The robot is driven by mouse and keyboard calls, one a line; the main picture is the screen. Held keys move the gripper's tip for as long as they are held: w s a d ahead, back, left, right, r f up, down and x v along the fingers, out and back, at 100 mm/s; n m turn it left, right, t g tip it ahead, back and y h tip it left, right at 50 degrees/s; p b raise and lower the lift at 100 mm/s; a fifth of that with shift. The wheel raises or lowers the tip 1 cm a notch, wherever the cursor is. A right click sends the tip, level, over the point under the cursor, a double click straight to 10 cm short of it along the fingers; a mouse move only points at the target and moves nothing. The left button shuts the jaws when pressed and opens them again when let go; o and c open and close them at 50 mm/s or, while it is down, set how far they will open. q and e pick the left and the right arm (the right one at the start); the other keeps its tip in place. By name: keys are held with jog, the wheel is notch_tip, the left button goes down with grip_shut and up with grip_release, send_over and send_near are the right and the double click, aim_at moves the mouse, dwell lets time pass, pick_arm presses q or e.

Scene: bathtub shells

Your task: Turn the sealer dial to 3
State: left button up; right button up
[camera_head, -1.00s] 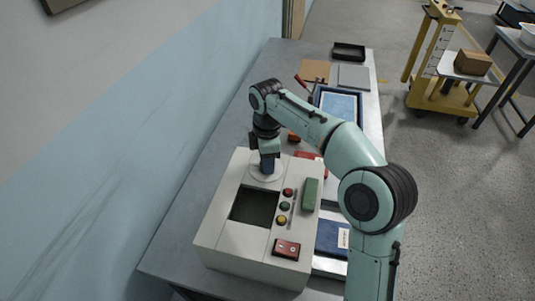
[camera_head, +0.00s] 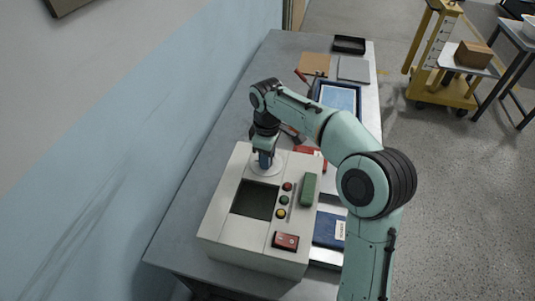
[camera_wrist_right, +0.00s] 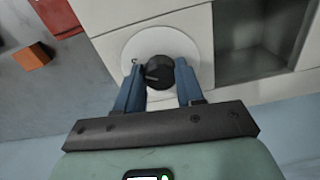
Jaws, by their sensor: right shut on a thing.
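The sealer (camera_head: 230,226) is a pale box on the grey bench, with a dark window and several coloured buttons. Its dial is a black knob (camera_wrist_right: 159,72) on a round white plate (camera_wrist_right: 135,52), seen in the right wrist view. A light pointer mark shows on the knob's left side. My right gripper (camera_head: 265,161) reaches down to the dial at the far end of the sealer's top. In the right wrist view its blue fingers (camera_wrist_right: 159,80) are shut on the knob, one on each side. Most plate markings are too small or hidden to read. My left gripper is not in view.
A green block (camera_head: 308,189) and a red rocker switch (camera_head: 286,241) are on the sealer's top. A blue-framed tray (camera_head: 338,97) and a black tray (camera_head: 349,45) lie farther along the bench (camera_head: 205,160). A blue wall is on the left.

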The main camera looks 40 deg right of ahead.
jog(key=o, duration=1)
jog(key=shift+o, duration=0.2)
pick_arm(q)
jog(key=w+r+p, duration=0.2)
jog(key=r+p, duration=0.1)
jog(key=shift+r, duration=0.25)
pick_arm(e)
notch_tip(320, 180, up, 12)
